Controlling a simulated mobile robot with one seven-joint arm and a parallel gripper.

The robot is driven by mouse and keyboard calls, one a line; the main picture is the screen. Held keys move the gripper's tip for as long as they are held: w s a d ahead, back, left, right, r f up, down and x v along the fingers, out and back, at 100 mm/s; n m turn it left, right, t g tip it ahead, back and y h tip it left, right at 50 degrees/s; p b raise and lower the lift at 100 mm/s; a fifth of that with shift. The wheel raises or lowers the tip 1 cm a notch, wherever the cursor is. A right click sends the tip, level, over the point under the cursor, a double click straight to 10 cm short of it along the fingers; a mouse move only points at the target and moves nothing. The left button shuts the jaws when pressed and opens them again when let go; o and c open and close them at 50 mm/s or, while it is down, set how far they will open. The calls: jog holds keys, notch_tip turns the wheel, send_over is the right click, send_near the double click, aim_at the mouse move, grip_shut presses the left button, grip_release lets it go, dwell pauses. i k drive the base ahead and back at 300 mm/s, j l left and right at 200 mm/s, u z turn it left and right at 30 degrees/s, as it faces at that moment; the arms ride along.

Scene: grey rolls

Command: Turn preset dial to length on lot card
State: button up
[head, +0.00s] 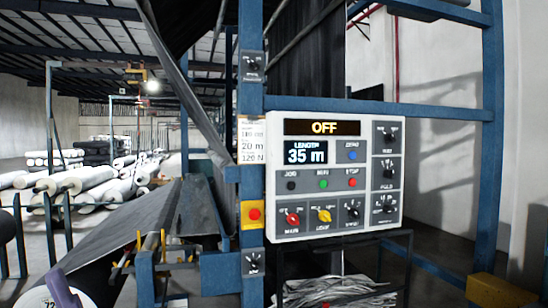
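A white control panel (334,240) is fixed to the blue frame. Its lit length display (306,152) reads "LENGTH 35 m", and the bar display (322,127) above reads "OFF". Black dials sit in the right column: an upper dial (387,136), a middle dial (388,172) and a lower dial (387,206). Their labels are too small to read surely, so I cannot tell which is the preset dial. The lot card (251,152) on the post left of the panel shows "20 m" and "120 N". My gripper is not in view.
The panel also has a red knob (292,218), a yellow knob (324,215), another black dial (351,212) and several push buttons. A red button on a yellow plate (255,214) is on the post. A dark rack (408,262) stands below. A purple object (62,288) is at lower left.

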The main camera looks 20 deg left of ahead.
aim_at(386, 209)
jog(key=i, duration=0.8)
jog(key=i+j, duration=0.15)
jog(key=i, duration=0.45)
jog(key=i+j, duration=0.2)
jog(key=i, duration=0.45)
jog(key=i+j, duration=0.4)
